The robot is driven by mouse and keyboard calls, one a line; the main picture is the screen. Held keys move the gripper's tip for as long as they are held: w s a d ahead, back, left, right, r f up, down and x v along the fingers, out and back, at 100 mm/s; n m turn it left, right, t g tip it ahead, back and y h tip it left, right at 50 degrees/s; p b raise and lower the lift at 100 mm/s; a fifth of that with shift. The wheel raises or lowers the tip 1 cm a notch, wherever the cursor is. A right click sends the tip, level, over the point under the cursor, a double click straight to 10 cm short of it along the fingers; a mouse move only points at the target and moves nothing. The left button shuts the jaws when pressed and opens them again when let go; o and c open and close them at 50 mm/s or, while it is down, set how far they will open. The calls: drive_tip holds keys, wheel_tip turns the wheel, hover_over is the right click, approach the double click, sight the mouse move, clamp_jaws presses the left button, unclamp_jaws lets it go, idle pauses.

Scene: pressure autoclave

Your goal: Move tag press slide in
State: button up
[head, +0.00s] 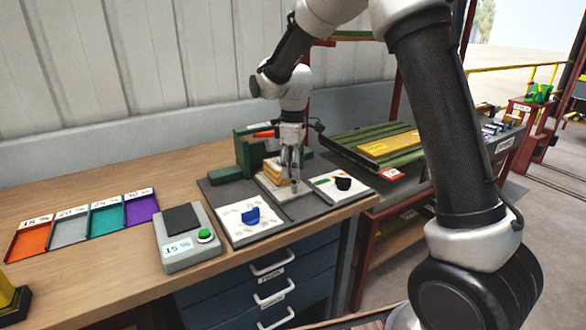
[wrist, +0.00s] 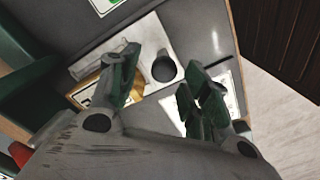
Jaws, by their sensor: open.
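My gripper (head: 291,184) points down over the dark mat, in front of a green press-like machine (head: 258,148) with an orange lever (head: 266,134). In the wrist view my gripper (wrist: 164,78) is open, its green-padded fingers apart with nothing clearly held between them. A pale plate (wrist: 147,40) with a round dark recess or knob (wrist: 163,68) lies beyond and between the fingertips; it may be the slide. A yellowish wood-coloured block (wrist: 92,90) is beside the left finger. Contact with the plate cannot be told. In the head view my gripper partly hides this area.
White cards lie on the mat, one with a blue piece (head: 250,216), one with a black piece (head: 343,183). A grey box (head: 187,240) with a green button stands left of the mat. Coloured trays (head: 75,233) are farther left. A green slatted rack (head: 370,140) stands behind right.

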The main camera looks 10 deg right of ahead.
wheel_tip(320, 180, up, 11)
drive_tip(key=shift+r, duration=0.2)
idle(0.3)
drive_tip(key=s+d+r+m+t, duration=0.1)
drive_tip(key=s+d+m, duration=0.3)
drive_tip(key=s, duration=0.6)
drive_tip(key=s+d+r+m+t, duration=0.1)
drive_tip(key=s+d+m, duration=0.3)
drive_tip(key=s+d, duration=0.4)
drive_tip(key=s+d+r+m+t, duration=0.1)
drive_tip(key=s+d+m, duration=0.3)
drive_tip(key=s, duration=0.9)
drive_tip(key=shift+d+r+m+t, duration=0.25)
drive_tip(key=shift+d+t, duration=0.45)
drive_tip(key=shift+d, duration=0.7)
